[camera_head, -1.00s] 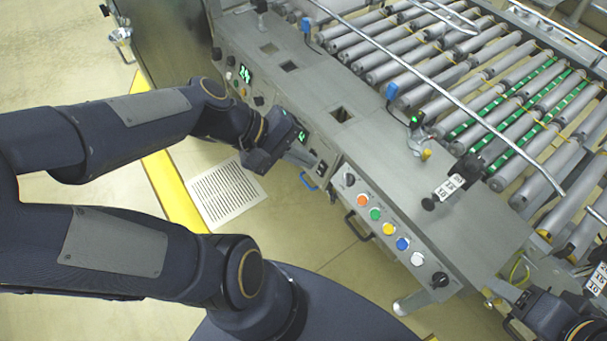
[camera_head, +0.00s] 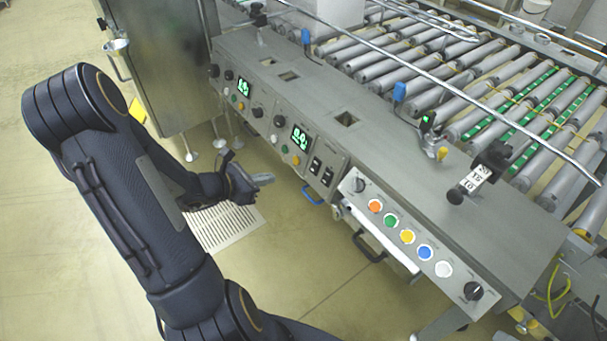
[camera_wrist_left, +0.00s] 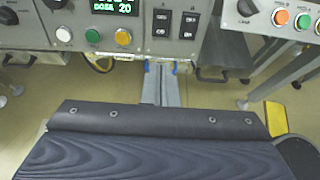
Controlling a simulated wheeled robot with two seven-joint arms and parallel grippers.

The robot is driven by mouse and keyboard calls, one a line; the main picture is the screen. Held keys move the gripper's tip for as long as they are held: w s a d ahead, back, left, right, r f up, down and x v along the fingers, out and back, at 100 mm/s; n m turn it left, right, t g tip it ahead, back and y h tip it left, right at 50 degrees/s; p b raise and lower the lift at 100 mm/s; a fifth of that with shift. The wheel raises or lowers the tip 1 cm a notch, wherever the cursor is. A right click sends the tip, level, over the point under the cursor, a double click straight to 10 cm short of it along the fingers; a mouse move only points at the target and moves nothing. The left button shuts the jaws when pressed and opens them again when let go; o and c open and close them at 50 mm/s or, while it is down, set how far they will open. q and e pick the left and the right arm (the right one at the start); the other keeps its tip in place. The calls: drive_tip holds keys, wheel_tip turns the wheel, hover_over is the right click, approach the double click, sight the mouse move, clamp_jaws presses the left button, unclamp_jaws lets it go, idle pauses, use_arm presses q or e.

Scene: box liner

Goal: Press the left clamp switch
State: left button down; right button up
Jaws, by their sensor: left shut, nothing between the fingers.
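Two black rocker switches sit side by side on the grey front panel, the left one (camera_head: 315,166) and the right one (camera_head: 327,178). In the left wrist view they show upright above the fingers, left switch (camera_wrist_left: 161,22) and right switch (camera_wrist_left: 189,25). Their labels are too small to read. My left gripper (camera_head: 264,180) is shut and empty, in front of and apart from the panel. In the left wrist view its fingertips (camera_wrist_left: 161,68) point towards the panel, just below the two switches. My right gripper is out of view.
Left of the switches are a lit green display (camera_head: 299,138) and round buttons. To the right, a panel carries a black knob (camera_head: 358,185) and a row of coloured buttons (camera_head: 407,237). Handles stick out below the panel. A roller conveyor (camera_head: 450,90) lies behind.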

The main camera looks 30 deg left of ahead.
sight(312, 171)
use_arm(q)
drive_tip(key=shift+w, duration=0.1)
drive_tip(key=b+x, duration=0.4)
drive_tip(key=x, duration=0.8)
drive_tip(key=shift+w+d+f, duration=0.2)
drive_tip(key=shift+w+f, duration=0.05)
drive_tip(key=shift+w+d+f, duration=0.2)
drive_tip(key=shift+w, duration=0.3)
